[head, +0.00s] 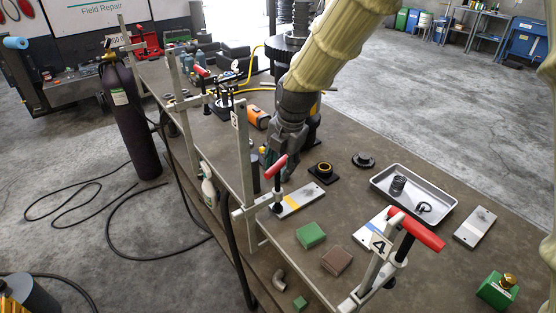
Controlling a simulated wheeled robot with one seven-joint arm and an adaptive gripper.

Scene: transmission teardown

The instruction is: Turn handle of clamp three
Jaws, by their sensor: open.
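A grey clamp (246,150) stands upright at the table's left edge, with a small label on its post that is too small to read for certain.
The clamp marked 4 (378,245) with a red handle stands at the near right. A metal tray (444,221) holds a spring and a ring. Green blocks (310,235) and a brown block (336,261) lie near the front edge. More clamps (178,95) line the left edge.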

